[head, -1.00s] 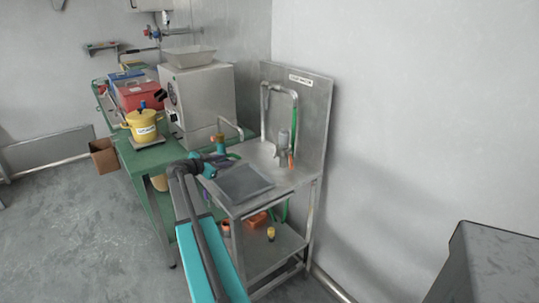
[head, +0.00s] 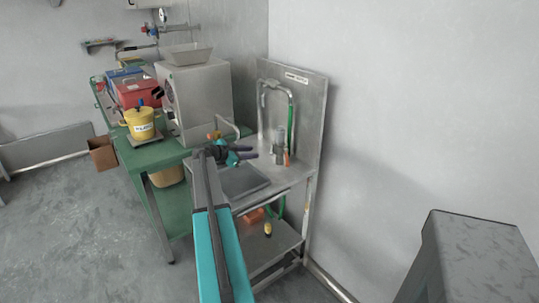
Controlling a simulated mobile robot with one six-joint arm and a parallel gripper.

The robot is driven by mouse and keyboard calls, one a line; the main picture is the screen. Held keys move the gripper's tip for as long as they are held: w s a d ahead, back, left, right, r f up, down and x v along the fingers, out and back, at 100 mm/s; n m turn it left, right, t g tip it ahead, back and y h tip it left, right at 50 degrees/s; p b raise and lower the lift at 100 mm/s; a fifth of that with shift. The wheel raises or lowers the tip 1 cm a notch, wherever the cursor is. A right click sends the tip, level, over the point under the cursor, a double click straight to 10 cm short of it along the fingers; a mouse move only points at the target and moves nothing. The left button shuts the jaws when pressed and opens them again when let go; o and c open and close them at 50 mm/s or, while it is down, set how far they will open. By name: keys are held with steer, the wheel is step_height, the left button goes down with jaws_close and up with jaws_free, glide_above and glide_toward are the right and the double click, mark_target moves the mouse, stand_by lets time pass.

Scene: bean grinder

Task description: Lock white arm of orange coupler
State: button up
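A small orange piece (head: 286,158), possibly the orange coupler, hangs by the grey fitting at the steel sink stand. It is too small to make out a white arm on it or that arm's position. My gripper (head: 252,151) is above the sink basin, left of the orange piece and apart from it in the picture. Its two dark fingers point right and look spread, with nothing seen between them.
The steel sink stand (head: 306,185) has a tall back panel and a green hose (head: 290,125). Left of it, a green table (head: 158,155) bears a grey machine (head: 205,105), a yellow pot (head: 140,122) and a red box (head: 135,92). A grey block (head: 470,255) stands right.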

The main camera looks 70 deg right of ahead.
mark_target(271, 152)
steer(key=p+x, duration=0.3)
steer(key=x, duration=1)
steer(key=shift+s+d, duration=0.15)
steer(key=shift+d, duration=0.2)
jaws_close()
